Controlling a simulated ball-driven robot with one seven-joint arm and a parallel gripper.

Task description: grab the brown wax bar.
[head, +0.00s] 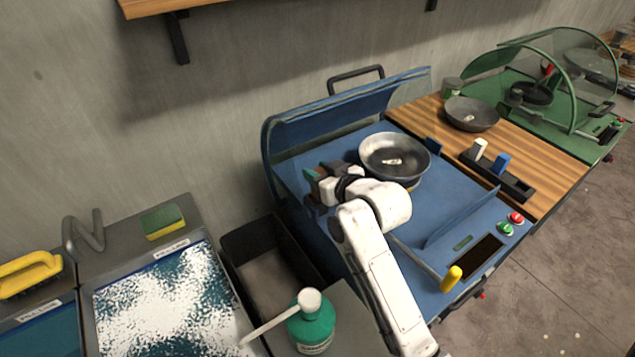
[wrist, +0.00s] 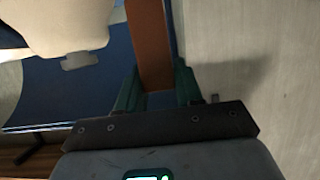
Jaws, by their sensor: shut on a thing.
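The brown wax bar (wrist: 152,45) shows in the wrist view as a long orange-brown block. It stands between the green fingers of my gripper (wrist: 158,90), which are shut on it. In the head view my gripper (head: 312,182) is over the left part of the blue machine (head: 460,215), left of a grey bowl (head: 395,158). The bar is too small and too much covered by the gripper there to make out clearly.
A black holder (head: 516,188) with a white bar (head: 478,149) and a blue bar (head: 501,163) lies on the wooden board. The blue machine's raised lid (head: 345,105) stands behind my gripper. A green bottle (head: 311,328) is at the front.

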